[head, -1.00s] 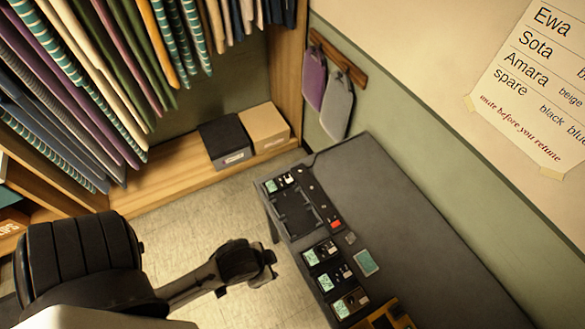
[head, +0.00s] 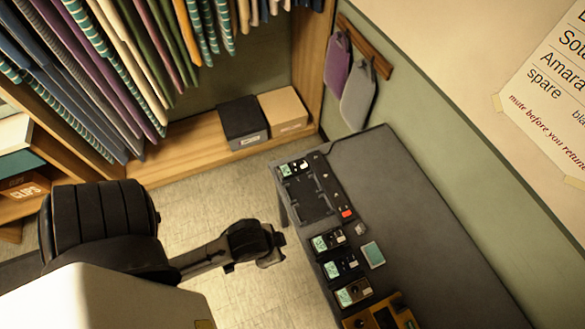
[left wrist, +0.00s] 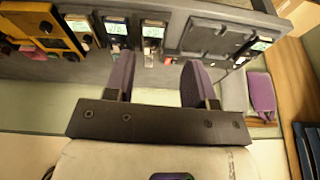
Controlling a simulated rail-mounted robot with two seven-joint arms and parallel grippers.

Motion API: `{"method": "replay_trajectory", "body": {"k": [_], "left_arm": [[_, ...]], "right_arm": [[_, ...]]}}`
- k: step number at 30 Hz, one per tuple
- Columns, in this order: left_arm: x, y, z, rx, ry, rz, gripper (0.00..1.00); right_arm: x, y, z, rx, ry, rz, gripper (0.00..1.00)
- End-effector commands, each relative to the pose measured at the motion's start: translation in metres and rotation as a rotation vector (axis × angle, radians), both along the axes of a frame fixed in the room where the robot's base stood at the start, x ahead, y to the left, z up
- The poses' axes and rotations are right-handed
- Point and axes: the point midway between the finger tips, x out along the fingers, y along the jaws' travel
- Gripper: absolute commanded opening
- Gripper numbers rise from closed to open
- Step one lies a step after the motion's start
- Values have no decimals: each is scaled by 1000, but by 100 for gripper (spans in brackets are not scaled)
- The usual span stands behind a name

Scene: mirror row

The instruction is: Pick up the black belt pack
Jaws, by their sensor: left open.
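Several dark belt packs with pale green screens are along the near left edge of a grey table (head: 430,225). Three are in a row, at the top (head: 328,241), middle (head: 341,265) and bottom (head: 354,291); the bottom one looks browner. Another pack (head: 293,168) sits at the far end of a dark charging dock (head: 311,197). I cannot tell for sure which is the black one. My left gripper (head: 274,246) is left of the table edge, apart from all packs. In the left wrist view its two fingers (left wrist: 158,84) are open and empty, with the packs beyond. My right gripper is out of view.
A small pale-screened item (head: 373,255) lies right of the pack row. A yellow-brown case (head: 385,315) is at the table's lower part. Hanging clothes, a black box (head: 242,122) and a tan box (head: 283,110) are behind. The table's right side is clear.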

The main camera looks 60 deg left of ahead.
Motion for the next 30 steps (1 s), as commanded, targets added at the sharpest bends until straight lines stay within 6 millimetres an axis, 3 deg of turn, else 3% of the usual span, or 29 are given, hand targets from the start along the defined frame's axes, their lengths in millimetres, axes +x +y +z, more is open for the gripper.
{"method": "replay_trajectory", "body": {"k": [8,20,27,30], "left_arm": [[0,0,0,0,0,0,51],[0,0,0,0,0,0,89],[2,0,-1,0,-3,0,89],[16,0,-1,-1,-39,0,89]], "right_arm": [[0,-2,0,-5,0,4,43],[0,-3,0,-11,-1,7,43],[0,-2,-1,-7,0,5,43],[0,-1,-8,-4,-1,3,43]]}}
